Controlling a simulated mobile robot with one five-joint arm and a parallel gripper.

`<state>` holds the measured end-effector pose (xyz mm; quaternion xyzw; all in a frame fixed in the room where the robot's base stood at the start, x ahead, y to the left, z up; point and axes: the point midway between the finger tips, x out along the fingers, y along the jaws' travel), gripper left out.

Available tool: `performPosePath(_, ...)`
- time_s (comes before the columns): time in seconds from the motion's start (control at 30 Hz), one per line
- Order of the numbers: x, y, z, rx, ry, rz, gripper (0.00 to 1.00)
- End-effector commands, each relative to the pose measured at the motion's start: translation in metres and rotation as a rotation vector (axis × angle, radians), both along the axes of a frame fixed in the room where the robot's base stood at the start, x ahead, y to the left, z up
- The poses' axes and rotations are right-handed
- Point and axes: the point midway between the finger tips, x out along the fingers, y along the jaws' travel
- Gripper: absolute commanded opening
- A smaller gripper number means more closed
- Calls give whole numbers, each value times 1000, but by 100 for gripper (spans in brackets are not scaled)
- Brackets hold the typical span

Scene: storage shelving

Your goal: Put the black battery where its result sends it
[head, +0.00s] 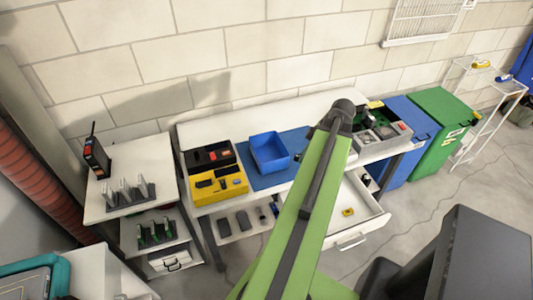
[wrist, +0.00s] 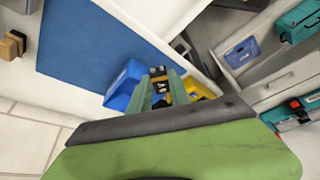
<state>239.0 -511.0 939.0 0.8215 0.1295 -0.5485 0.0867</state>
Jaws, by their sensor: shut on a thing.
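In the wrist view my gripper (wrist: 162,92) is shut on a small dark block with yellow marks, which looks like the black battery (wrist: 158,74). The fingers hide part of it. In the head view my arm crosses the bench and hides the gripper and the held block. A grey device with dark recesses (head: 398,130) stands on the bench, right of my arm. A blue open bin (head: 268,152) stands on the blue mat (head: 262,182). Left of it are a yellow case with dark packs (head: 232,194) and a black box (head: 190,160).
An open white drawer (head: 372,222) juts out below the bench, with a yellow item inside. Blue (head: 405,112) and green (head: 440,108) lidded bins stand at the right. A radio (head: 96,158) and upright rack (head: 128,196) sit on the left table. Floor is open at right.

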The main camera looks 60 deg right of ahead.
Motion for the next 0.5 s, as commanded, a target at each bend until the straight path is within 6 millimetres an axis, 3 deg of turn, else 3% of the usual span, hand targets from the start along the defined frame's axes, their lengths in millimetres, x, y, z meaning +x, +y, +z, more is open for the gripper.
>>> performPosePath(0.17, 33, -26, -6, 0, 1, 0, 0)
performPosePath(0.4, 128, -68, -15, -1, 1, -6, 0)
performPosePath(0.5, 156, -74, -17, -1, 0, -9, 0)
